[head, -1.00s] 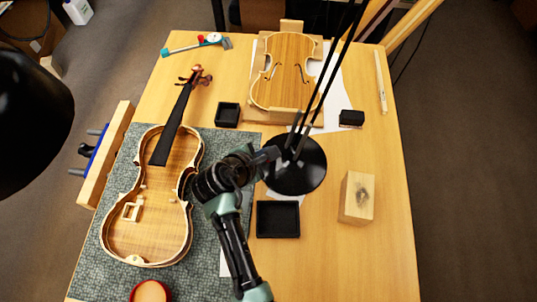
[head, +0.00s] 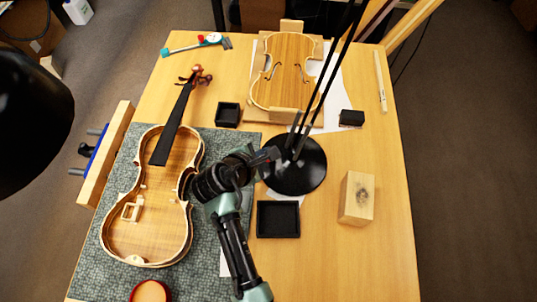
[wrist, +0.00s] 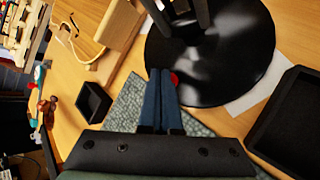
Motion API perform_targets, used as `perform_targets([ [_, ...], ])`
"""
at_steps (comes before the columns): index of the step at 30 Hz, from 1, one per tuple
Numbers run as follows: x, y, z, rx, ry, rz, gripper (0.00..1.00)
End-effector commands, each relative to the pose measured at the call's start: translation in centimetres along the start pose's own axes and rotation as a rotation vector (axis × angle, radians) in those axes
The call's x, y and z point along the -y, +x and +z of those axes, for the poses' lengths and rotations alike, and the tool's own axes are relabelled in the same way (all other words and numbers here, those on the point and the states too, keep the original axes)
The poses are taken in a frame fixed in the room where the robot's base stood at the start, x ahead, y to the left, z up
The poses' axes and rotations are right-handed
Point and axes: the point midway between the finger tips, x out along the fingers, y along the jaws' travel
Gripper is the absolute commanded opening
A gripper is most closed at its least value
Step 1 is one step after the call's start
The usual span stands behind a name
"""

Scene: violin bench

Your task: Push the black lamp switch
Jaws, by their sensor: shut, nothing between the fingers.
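The black lamp has a round base (head: 298,168) on the table, with thin dark stems rising from it. Its black shade (head: 30,120) hangs at the left edge of the head view. In the wrist view the base (wrist: 225,60) fills the upper right. My gripper (head: 275,153) is shut and empty, at the upper left rim of the base. In the wrist view its fingertips (wrist: 161,72) overlap the near edge of the base. A small red spot (wrist: 174,78) shows just beside the fingertips. I cannot make out a black switch; the fingers may hide it. Contact cannot be told.
A violin (head: 150,210) lies on a green mat (head: 215,265) at left. A violin body (head: 285,75) stands behind the lamp. A black tray (head: 278,219) lies in front of the base, with a wooden block (head: 357,198) to its right. The table's front right is clear.

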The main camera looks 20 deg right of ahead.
Motion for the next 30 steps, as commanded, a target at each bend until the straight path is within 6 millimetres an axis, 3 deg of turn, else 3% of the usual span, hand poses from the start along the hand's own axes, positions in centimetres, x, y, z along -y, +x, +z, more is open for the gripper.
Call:
perform_targets([
  [30, 0.11, 0.11, -0.09, 0.000, 0.000, -0.001, 0.00],
])
